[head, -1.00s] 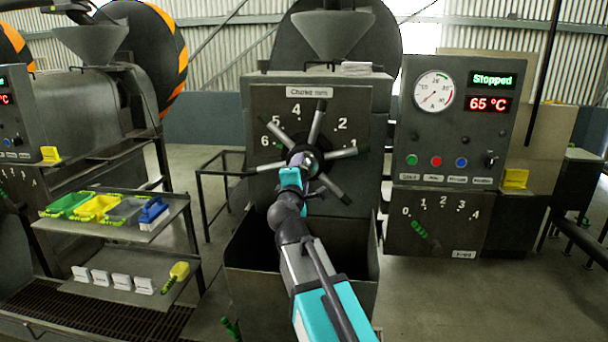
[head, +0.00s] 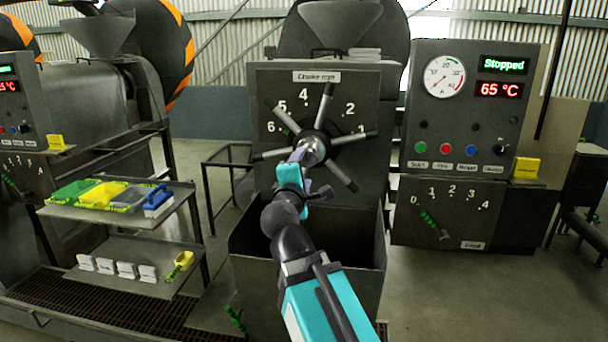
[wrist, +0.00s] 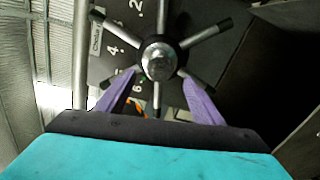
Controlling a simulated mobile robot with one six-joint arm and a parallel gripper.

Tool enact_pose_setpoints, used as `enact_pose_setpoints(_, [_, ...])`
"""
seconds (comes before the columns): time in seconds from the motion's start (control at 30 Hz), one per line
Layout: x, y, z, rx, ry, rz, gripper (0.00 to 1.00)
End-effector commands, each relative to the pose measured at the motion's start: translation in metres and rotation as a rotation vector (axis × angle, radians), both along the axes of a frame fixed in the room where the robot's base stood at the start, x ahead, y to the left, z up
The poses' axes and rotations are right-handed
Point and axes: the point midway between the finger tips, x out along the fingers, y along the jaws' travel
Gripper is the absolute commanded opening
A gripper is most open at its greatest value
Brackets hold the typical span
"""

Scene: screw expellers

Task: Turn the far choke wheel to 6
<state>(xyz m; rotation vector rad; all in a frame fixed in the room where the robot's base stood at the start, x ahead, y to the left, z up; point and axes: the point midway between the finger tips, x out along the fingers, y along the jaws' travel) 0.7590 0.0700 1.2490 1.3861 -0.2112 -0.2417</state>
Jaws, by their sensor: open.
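The choke wheel (head: 313,150) is on the dark panel under the "Choke mm" label, with a silver hub and several dark-gripped spokes. The panel dial shows 2, 4, 5 and 6, and a small green mark shows beside the 6. My gripper (head: 306,168) is in front of the wheel and hides part of its lower left. In the wrist view, my gripper (wrist: 159,80) is open, its purple fingers spread below the hub (wrist: 159,61). The left fingertip is by a lower-left spoke and the right by a lower-right spoke; contact cannot be told.
A control box (head: 464,110) reading "Stopped" and 65 °C stands right of the wheel, above a feed dial with a green handle (head: 430,221). An open bin (head: 258,275) is below the wheel. A shelf cart (head: 120,214) with coloured trays stands left.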

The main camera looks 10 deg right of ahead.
Motion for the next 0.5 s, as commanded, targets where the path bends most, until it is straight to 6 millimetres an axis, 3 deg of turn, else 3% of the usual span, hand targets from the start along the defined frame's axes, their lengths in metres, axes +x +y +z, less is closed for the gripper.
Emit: enact_pose_setpoints(0.5, [-0.023, 0.007, -0.003, 0.000, -0.001, 0.000, 0.62])
